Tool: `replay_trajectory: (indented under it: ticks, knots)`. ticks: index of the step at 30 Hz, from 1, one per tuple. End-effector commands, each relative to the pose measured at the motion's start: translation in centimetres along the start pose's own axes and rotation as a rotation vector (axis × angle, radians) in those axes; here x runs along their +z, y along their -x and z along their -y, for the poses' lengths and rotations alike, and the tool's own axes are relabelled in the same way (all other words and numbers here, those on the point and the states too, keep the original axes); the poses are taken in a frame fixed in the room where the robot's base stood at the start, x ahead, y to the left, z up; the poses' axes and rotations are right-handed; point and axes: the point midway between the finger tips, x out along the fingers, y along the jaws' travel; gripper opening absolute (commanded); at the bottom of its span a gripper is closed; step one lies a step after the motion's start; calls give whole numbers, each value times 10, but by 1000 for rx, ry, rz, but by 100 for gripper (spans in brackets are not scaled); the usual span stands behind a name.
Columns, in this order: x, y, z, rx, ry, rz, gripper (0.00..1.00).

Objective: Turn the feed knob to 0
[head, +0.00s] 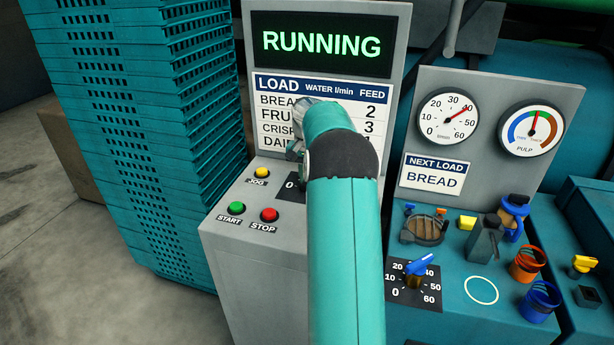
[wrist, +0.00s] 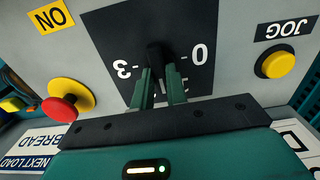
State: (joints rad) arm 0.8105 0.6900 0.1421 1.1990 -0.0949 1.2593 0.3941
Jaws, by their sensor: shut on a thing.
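The feed knob (wrist: 155,54) is black and sits on a dark dial plate (wrist: 108,38) in the wrist view, which shows it upside down. The white 0 mark is right of the knob and the 3 mark is left of it. Another mark shows partly behind the fingers. My gripper (wrist: 161,82) has its two teal fingers shut on the knob. I cannot tell which way the knob's pointer faces.
The display (head: 322,43) reads RUNNING above a load chart (head: 275,88). A yellow JOG button (wrist: 275,62) and a red button (wrist: 69,99) flank the dial. A water knob (head: 420,266), gauges and cups stand right. Teal stacked crates (head: 165,130) stand left.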

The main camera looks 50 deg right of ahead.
Motion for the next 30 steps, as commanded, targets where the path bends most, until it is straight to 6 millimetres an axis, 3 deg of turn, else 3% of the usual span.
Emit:
replay_trajectory:
  ticks: [30]
  knots:
    - [1,2,4,1,963,-4,0]
